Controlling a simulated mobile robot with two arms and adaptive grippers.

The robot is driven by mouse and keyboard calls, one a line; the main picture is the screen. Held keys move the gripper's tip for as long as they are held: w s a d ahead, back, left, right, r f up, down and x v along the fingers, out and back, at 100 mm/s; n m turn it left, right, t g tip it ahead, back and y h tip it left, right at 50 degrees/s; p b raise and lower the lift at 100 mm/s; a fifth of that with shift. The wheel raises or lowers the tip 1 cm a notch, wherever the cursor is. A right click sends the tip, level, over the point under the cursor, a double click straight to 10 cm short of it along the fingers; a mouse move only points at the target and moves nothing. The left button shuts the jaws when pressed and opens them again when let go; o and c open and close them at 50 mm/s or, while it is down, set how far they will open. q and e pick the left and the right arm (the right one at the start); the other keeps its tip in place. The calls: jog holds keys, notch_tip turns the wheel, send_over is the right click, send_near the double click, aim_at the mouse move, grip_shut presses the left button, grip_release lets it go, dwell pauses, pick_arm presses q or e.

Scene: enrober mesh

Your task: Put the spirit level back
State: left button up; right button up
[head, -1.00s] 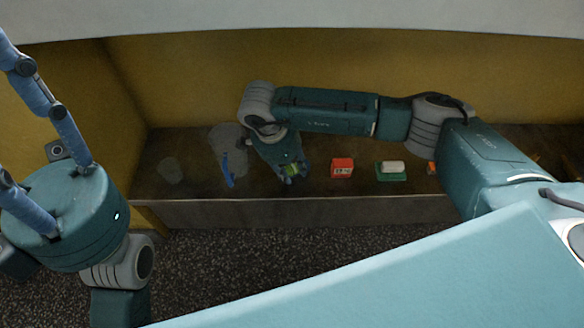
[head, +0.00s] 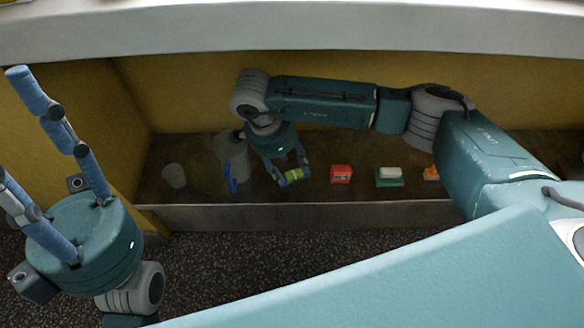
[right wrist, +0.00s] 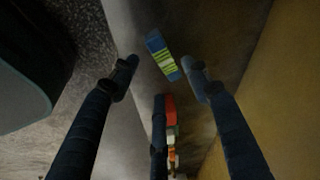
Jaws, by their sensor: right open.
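The thing I take for the spirit level (head: 293,175) is a short bar with yellow-green stripes. It lies near the front of the dark shelf, and in the right wrist view (right wrist: 162,55) its end looks blue. My right gripper (head: 291,173) is open, with its fingers on either side of the bar in the head view. In the right wrist view the spread fingers (right wrist: 160,76) show a gap around the bar, and no grip on it is seen. My left gripper (head: 12,125) is at the left, empty, its fingers spread apart.
A red box (head: 341,174), a green block with a white top (head: 388,177) and an orange item (head: 431,173) stand right of the bar. A slim blue thing (head: 232,184) and a grey lump (head: 174,176) are left. A pale ledge (head: 300,26) runs above.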

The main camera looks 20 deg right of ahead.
jog(key=p+v, duration=0.2)
jog(key=v, duration=0.5)
dwell(0.4)
